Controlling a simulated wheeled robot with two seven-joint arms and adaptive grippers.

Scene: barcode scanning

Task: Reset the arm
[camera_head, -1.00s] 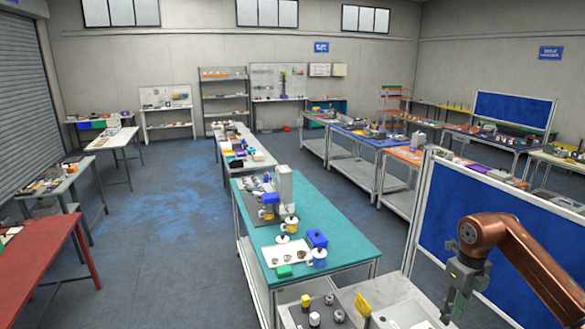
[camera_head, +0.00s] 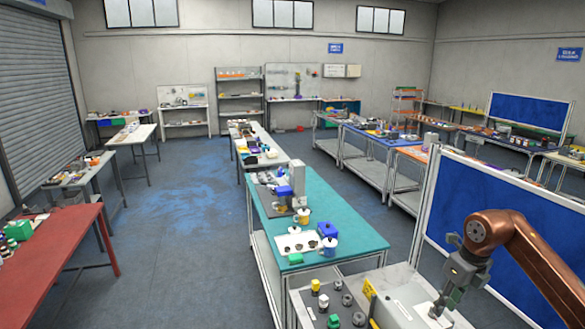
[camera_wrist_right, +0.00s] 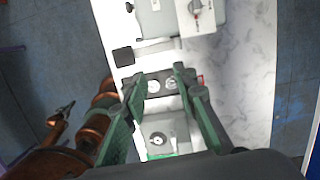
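My right gripper (camera_head: 443,306) hangs from the copper arm at the lower right of the head view, over the near table (camera_head: 405,272). In the right wrist view its two green-sided fingers (camera_wrist_right: 162,80) are apart, with nothing held between them. My left arm is not in the head view. A copper arm with a dark claw-like end (camera_wrist_right: 60,115) shows at the left of the wrist view; I cannot tell its state.
A blue partition (camera_head: 500,215) stands behind my right arm. A teal table (camera_head: 345,225) extends beyond.

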